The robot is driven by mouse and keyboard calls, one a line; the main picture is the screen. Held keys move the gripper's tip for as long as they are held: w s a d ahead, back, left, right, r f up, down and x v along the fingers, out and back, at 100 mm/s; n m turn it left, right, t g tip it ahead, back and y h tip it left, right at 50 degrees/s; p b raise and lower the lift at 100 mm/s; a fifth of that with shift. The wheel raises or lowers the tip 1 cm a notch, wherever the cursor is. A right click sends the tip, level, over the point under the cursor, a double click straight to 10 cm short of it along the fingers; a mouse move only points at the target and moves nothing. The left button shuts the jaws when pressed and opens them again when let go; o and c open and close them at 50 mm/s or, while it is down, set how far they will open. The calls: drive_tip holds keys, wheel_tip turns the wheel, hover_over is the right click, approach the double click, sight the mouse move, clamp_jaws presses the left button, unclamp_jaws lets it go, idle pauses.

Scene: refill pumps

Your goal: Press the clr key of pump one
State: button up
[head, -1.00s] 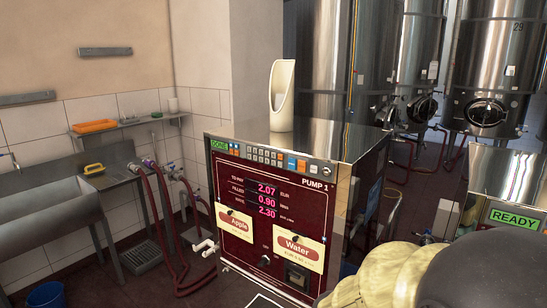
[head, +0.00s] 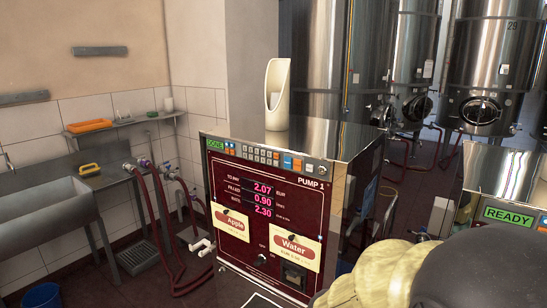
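Pump one (head: 268,216) is a steel cabinet with a dark red front marked PUMP 1, in the middle of the head view. A green DONE sign (head: 215,144) is at the top left of its front. Beside it runs a key strip (head: 262,156) with small grey, blue, white and orange keys. The key labels are too small to read, so I cannot tell which key is clr. The display (head: 263,200) reads 2.07, 0.90 and 2.30. My arm fills the lower right corner; my gripper is not visible.
A white scoop-shaped holder (head: 277,95) stands on the pump's top. A second unit with a READY sign (head: 508,216) is at the right, partly behind my arm. A sink (head: 40,215) and red hoses (head: 150,200) are at the left. Steel tanks (head: 490,60) stand behind.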

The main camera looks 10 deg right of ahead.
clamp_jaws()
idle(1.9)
